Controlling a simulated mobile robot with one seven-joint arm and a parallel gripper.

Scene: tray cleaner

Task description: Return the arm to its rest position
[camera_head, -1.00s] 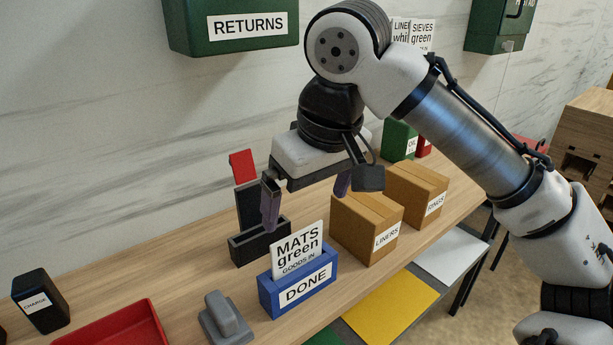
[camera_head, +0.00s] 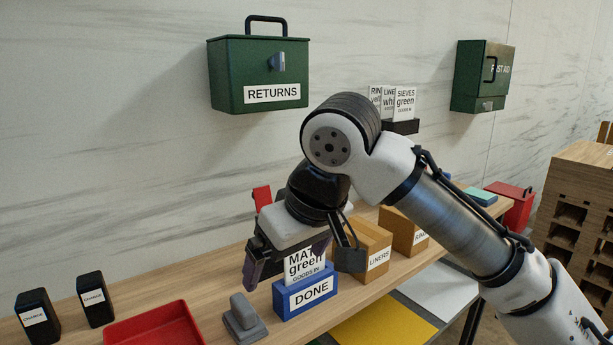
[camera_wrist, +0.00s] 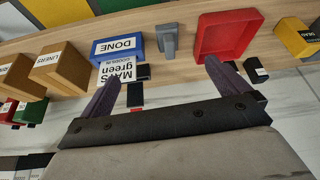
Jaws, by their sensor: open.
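My arm reaches in from the right in the head view, bent at a dark-capped joint. My gripper (camera_head: 285,258) points down over the bench, in front of the green mats card (camera_head: 304,267) in the picture. Its two purple-grey fingers are spread apart with nothing between them. In the wrist view, my gripper (camera_wrist: 162,72) also shows open and empty. The card stands in the blue DONE box (camera_head: 308,298); my gripper hides part of its top left in the head view. I cannot tell the exact height of the fingers above the bench.
A grey stamp-like block (camera_head: 243,318) and a red tray (camera_head: 158,328) lie left of the DONE box. LINERS (camera_head: 371,236) and RINGS (camera_head: 398,222) cartons stand right. A green RETURNS box (camera_head: 259,68) and first-aid box (camera_head: 478,77) hang on the wall. Black CHARGE blocks (camera_head: 94,300) stand left.

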